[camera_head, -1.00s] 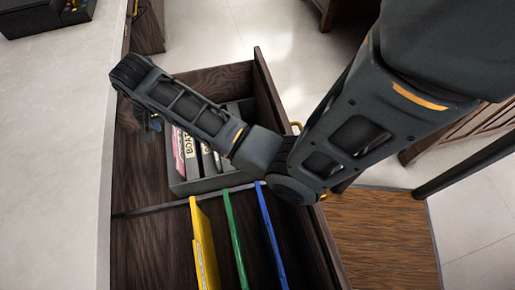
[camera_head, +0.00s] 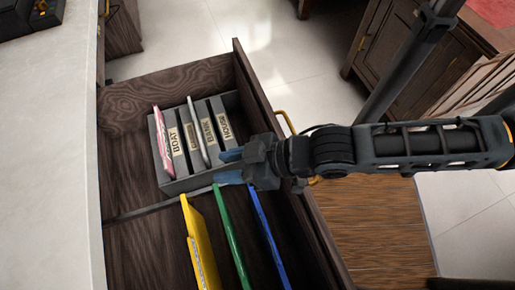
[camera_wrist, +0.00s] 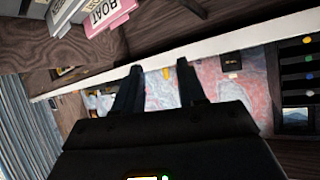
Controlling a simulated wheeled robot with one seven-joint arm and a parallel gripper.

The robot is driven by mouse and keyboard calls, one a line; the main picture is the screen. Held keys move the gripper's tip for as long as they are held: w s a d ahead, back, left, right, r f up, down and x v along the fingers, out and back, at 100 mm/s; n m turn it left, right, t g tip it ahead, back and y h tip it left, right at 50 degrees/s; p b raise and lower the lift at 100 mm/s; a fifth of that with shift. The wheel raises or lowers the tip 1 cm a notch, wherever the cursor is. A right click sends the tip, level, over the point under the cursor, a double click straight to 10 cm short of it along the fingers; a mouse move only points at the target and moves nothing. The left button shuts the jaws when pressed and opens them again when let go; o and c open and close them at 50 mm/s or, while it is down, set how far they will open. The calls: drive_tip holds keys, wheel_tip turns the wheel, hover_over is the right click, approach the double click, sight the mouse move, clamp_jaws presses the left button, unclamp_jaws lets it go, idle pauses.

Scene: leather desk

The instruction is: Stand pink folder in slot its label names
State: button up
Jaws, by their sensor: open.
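The pink folder (camera_head: 163,143) stands upright in the leftmost slot of a grey rack (camera_head: 197,180) inside the open drawer, beside the divider labelled BOAT. Other rack labels read BANK and HOUSE; one between BOAT and BANK is unreadable. My gripper (camera_head: 229,167) is open and empty at the rack's near right corner, apart from the pink folder. In the wrist view, my open fingers (camera_wrist: 160,80) have nothing between them, and the pink folder (camera_wrist: 118,22) shows at the upper left near the BOAT label.
A pale folder (camera_head: 198,130) stands in the rack near BANK. Yellow (camera_head: 198,240), green (camera_head: 231,238) and blue (camera_head: 268,238) folders stand in the drawer's front compartment. The drawer's right wall (camera_head: 262,95) lies beside the rack. A pale desktop (camera_head: 50,160) borders the left.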

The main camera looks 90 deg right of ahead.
drive_tip(key=s+a+r+n+t, duration=0.1)
drive_tip(key=s+r, duration=0.1)
drive_tip(key=r, duration=0.3)
drive_tip(key=s+a+r+n+t+y, duration=0.1)
drive_tip(key=s+a+r+t, duration=0.1)
drive_tip(key=r, duration=0.4)
drive_tip(key=shift+v, duration=0.85)
